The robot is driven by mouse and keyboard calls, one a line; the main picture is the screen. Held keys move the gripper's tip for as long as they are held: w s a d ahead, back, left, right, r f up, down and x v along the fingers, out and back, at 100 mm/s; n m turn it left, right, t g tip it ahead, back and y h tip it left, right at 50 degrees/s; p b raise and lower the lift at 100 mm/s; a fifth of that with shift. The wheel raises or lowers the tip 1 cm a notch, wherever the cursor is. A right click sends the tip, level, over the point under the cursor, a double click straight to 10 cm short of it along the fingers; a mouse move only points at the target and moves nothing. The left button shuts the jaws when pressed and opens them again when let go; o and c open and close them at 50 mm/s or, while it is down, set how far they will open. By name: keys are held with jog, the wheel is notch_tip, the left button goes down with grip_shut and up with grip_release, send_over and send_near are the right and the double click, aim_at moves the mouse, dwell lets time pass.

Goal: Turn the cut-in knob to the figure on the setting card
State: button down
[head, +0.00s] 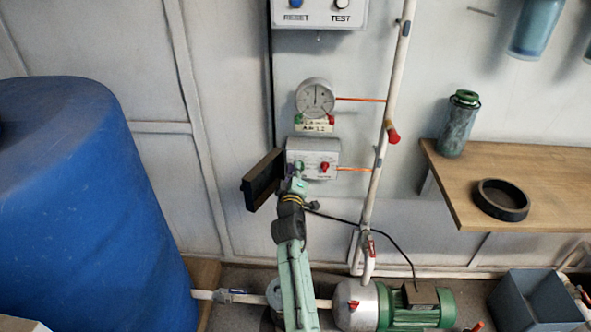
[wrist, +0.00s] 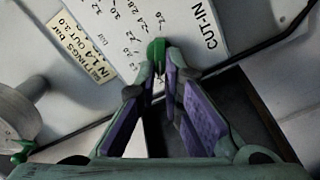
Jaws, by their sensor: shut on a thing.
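The green cut-in knob (wrist: 156,48) sits on the pale face of the switch box (head: 328,147), beside the printed word CUT-IN. My gripper (wrist: 160,68) is shut on this knob, with a fingertip on each side. In the head view my gripper (head: 298,174) is at the left of the box front. Figures ring the knob, but I cannot tell where it points. The setting card (wrist: 90,62) reads "IN 1.4 OUT 3.0" in the wrist view. It also shows below the gauge in the head view (head: 314,127), too small to read surely.
A red knob (head: 324,167) is right of the green one on the box. A dark open flap (head: 262,181) stands out at the box's left. The round gauge (head: 315,97) is above. A white pipe (head: 385,110) runs at the right, and a blue tank (head: 85,200) stands left.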

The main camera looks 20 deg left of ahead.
dwell(0.3)
jog(key=c, duration=1.7)
grip_release()
jog(key=shift+s, duration=0.1)
jog(key=v, duration=1.2)
